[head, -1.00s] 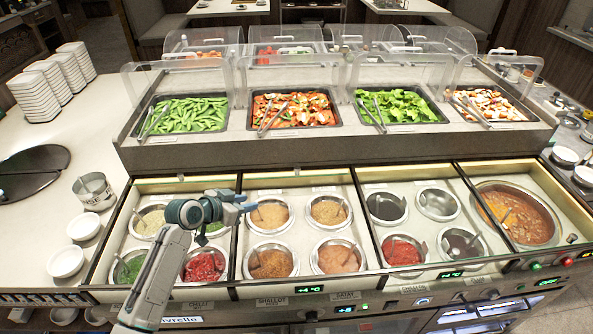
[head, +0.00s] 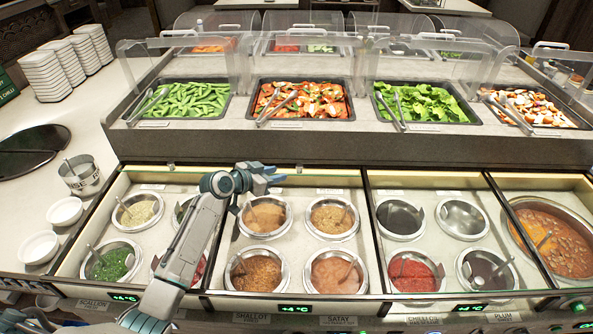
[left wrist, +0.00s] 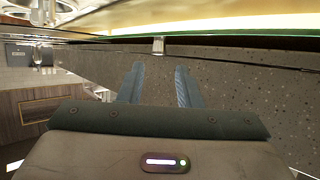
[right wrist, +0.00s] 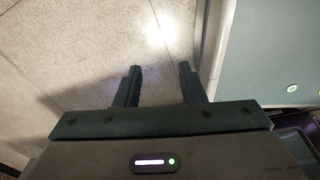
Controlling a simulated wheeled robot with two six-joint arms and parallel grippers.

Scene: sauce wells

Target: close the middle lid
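The middle well section (head: 290,270) lies uncovered, with four sauce wells in view. A clear, thin-edged lid pane appears to stand at its back edge, with a small metal tab (head: 300,168); its exact tilt is hard to tell. My left gripper (head: 268,178) is over the back left of this section, fingers toward the back right. In the left wrist view its fingers (left wrist: 157,85) are apart and empty, and a metal tab (left wrist: 158,45) on a glass edge is ahead between them. My right gripper (right wrist: 160,85) is open and empty over floor, outside the head view.
Framed dividers separate the middle section from the left wells and the right wells. A raised shelf with food trays (head: 300,101) and clear hoods stands behind. White bowls (head: 65,211) and a metal tin (head: 82,176) sit on the left counter.

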